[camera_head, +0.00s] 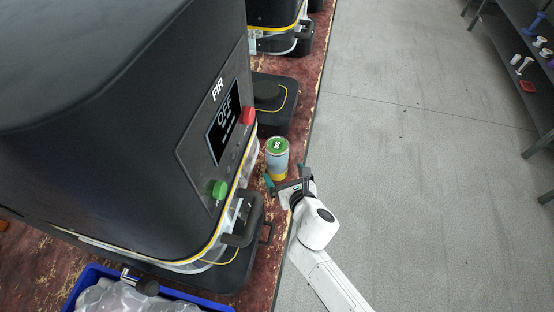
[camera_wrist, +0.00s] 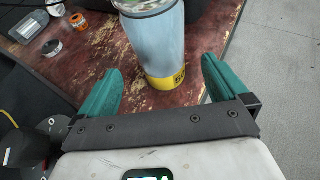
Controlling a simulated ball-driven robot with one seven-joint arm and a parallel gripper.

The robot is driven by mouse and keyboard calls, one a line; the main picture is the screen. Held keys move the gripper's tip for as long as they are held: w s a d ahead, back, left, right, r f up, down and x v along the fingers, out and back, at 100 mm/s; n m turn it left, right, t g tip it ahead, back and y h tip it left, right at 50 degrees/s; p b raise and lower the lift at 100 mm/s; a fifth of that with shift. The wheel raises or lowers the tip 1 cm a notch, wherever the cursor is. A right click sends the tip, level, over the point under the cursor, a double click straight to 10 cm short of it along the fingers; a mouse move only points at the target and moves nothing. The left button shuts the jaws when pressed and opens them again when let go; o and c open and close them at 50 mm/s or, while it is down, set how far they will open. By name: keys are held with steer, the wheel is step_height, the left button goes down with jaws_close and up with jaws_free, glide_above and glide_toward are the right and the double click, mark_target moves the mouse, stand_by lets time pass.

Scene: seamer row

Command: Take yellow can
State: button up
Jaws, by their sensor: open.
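A can (camera_head: 277,158) stands upright on the worn red-brown bench beside the black machine. It has a green top with a white label, a pale blue-grey body and a yellow band at its base. In the wrist view the can (camera_wrist: 158,40) stands just ahead, with the yellow band low between the fingers and its top cut by the frame edge. My gripper (camera_head: 286,178) is at the near side of the can, low by its base. Its teal fingers (camera_wrist: 162,70) are open, one to each side, with visible gaps to the can.
A black machine (camera_head: 120,110) with an OFF display, a red button (camera_head: 248,115) and a green button (camera_head: 219,189) stands close left. The bench edge (camera_head: 303,150) runs just right of the can. Small containers (camera_wrist: 52,47) lie farther left. Grey floor (camera_head: 410,160) is open to the right.

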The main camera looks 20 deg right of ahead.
mark_target(281, 170)
steer(key=x, duration=0.2)
steer(key=shift+w+f+b, duration=0.25)
steer(key=shift+w+b, duration=0.05)
steer(key=b+x, duration=0.1)
steer(key=x, duration=0.1)
steer(key=b+x, duration=0.1)
steer(key=x, duration=0.1)
steer(key=shift+s+f, duration=0.1)
steer(key=shift+f, duration=0.2)
steer(key=shift+w+d+f, duration=0.1)
steer(key=shift+w, duration=0.5)
steer(key=shift+c, duration=0.3)
steer(key=c, duration=1.3)
steer(key=shift+c, duration=0.4)
